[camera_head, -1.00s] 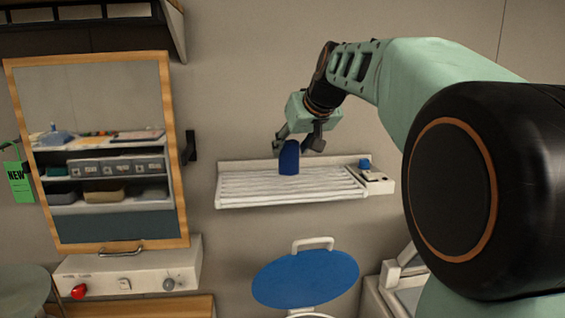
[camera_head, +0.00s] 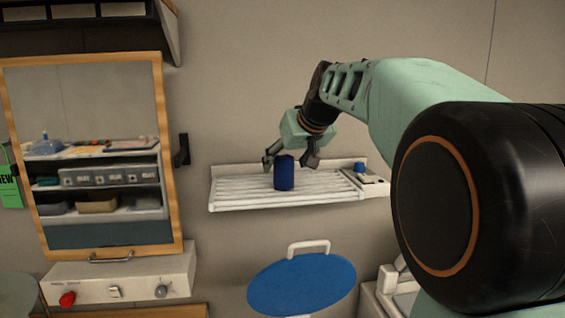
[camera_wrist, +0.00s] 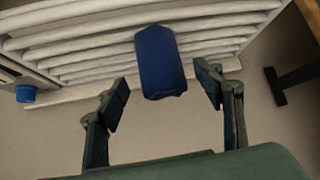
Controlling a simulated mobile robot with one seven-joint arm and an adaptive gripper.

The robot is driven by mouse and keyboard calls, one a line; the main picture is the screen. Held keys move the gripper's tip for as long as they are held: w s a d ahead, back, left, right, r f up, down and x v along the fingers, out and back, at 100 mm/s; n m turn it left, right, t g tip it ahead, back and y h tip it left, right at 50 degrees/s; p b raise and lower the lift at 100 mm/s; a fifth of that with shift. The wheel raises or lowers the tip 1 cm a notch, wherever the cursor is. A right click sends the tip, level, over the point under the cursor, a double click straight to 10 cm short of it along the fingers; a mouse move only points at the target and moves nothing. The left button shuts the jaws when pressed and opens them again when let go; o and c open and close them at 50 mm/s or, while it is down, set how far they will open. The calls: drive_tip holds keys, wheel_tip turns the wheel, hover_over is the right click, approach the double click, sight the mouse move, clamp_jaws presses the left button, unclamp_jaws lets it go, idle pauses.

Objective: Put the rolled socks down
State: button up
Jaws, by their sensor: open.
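The rolled socks (camera_head: 284,174) are a dark blue roll standing upright on the white slatted wall rack (camera_head: 230,194). In the wrist view the blue roll (camera_wrist: 160,62) lies against the white slats (camera_wrist: 90,52), between and just beyond the fingertips. My gripper (camera_head: 290,160) is at the roll's top in the head view. In the wrist view my gripper (camera_wrist: 165,90) is open, with a gap between each finger and the roll.
A small blue knob (camera_head: 360,167) sits at the rack's right end. A blue round board (camera_head: 300,286) with a white handle is below. A wood-framed mirror (camera_head: 100,85) and a control box (camera_head: 120,279) stand to the left. Slats on both sides of the roll are bare.

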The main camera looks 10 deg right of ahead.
drive_tip(key=shift+r, duration=0.15)
drive_tip(key=shift+s+r, duration=0.15)
drive_tip(key=shift+s, duration=0.05)
drive_tip(key=b+v, duration=0.1)
drive_tip(key=v, duration=1)
drive_tip(key=shift+s, duration=0.2)
drive_tip(key=shift+d+r, duration=0.15)
